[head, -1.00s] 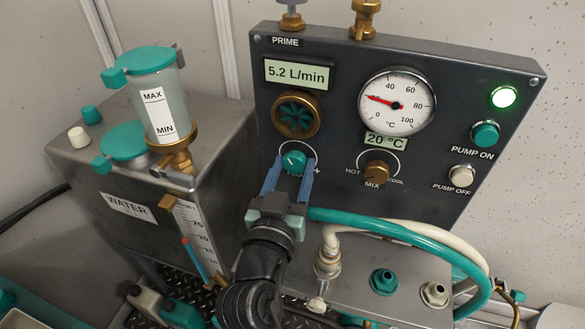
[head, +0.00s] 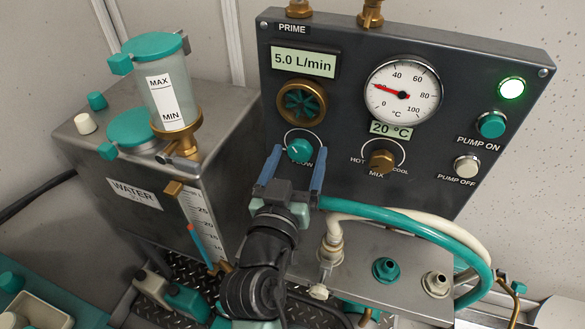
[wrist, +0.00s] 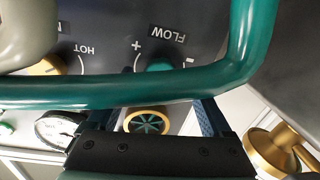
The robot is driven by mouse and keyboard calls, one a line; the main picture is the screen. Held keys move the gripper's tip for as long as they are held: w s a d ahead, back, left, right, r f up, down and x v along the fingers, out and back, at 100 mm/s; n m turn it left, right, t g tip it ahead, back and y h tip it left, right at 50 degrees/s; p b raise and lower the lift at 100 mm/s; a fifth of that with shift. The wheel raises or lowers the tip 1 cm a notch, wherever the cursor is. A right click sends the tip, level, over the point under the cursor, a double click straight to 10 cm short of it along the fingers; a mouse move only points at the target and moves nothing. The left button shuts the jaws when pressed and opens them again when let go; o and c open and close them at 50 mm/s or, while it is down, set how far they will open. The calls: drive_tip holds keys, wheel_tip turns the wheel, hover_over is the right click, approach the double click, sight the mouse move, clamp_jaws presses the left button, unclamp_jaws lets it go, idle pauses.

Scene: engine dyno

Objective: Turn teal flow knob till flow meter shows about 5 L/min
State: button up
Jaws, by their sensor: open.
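The teal flow knob (head: 299,150) sits on the dark panel under the flow meter. The flow meter display (head: 303,62) reads 5.0 L/min. My gripper (head: 296,164) is open, its two blue fingers spread just below and in front of the knob, apart from it. In the wrist view the knob (wrist: 165,67) shows partly behind a teal hose, with the FLOW label upside down beside it. My fingers (wrist: 170,100) are spread apart in that view with nothing held between them.
The teal hose (head: 400,222) and a cream hose loop close to the right of my gripper. The brown MIX knob (head: 381,161) is right of the flow knob. The pump-on light (head: 512,88) glows green. The water tank (head: 85,160) stands at left.

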drive_tip(key=v, duration=1.2)
drive_tip(key=shift+s, duration=0.4)
drive_tip(key=shift+a+r, duration=0.1)
drive_tip(key=shift+r, duration=0.05)
drive_tip(key=w+d+r+m+t, duration=0.1)
drive_tip(key=w+r+t, duration=0.15)
drive_tip(key=r, duration=0.95)
drive_tip(key=w+d+r+t, duration=0.1)
drive_tip(key=w+r+t, duration=0.15)
drive_tip(key=r, duration=0.85)
drive_tip(key=s+r+n+t+y, duration=0.1)
drive_tip(key=s+r+t+y, duration=0.2)
drive_tip(key=r, duration=0.6)
drive_tip(key=s+r+n+t+y, duration=0.1)
drive_tip(key=s+r+t, duration=0.1)
drive_tip(key=s+r, duration=0.5)
drive_tip(key=w+r+p, duration=0.3)
drive_tip(key=r+p, duration=3.1)
drive_tip(key=r, duration=0.1)
drive_tip(key=shift+d+r, duration=0.3)
